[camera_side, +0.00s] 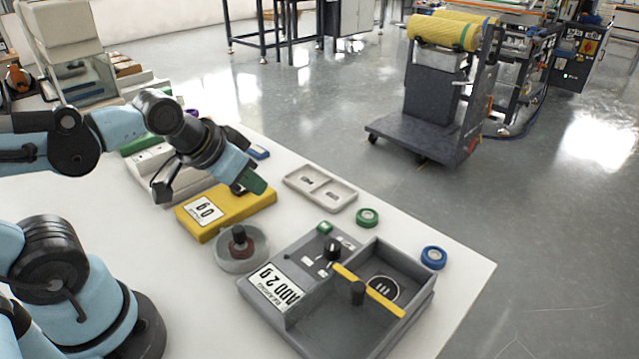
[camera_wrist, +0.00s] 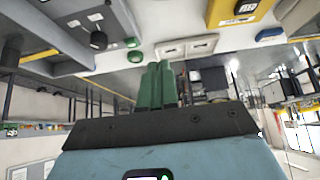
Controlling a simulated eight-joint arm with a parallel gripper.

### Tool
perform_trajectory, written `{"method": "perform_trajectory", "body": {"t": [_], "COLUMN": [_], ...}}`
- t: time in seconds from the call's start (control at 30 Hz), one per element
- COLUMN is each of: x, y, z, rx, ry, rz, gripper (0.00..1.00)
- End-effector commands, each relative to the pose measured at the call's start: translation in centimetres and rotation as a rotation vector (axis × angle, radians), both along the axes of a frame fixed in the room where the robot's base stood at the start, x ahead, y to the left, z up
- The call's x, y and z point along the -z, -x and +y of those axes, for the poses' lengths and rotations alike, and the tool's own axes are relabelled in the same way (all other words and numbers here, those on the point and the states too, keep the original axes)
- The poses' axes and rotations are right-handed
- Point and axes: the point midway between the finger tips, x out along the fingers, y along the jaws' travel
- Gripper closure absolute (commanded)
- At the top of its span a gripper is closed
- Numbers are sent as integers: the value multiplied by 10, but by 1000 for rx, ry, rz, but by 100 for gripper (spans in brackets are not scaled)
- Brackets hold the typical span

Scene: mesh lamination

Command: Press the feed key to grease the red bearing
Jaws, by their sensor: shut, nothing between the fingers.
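My gripper (camera_side: 254,183) is in the side view, above the back right part of the yellow box. Its green fingers are together and empty; they also show in the wrist view (camera_wrist: 156,86). A reddish ring, apparently the red bearing (camera_side: 258,252), sits around a black-topped post in a round grey dish. The grey station (camera_side: 291,333) has an "ADD 2g" label (camera_side: 278,287). A green key (camera_side: 325,228) and a black knob (camera_side: 333,246) are on its back left part. No lettering marks the feed key legibly. My gripper is apart from the station and dish.
The yellow box (camera_side: 253,204) bears a "0g" label. A yellow bar (camera_side: 383,300) crosses the station's open bin. The front right table corner is clear.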

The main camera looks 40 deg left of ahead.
Motion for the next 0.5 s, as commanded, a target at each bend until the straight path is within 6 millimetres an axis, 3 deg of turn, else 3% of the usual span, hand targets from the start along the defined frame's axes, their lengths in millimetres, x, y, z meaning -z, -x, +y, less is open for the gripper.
{"method": "perform_trajectory", "body": {"t": [0.27,0.5], "x": [-4,-19], "y": [-3,-18], "z": [5,29], "rx": [34,258], "ry": [-34,-210], "rz": [19,138], "gripper": [100,100]}}
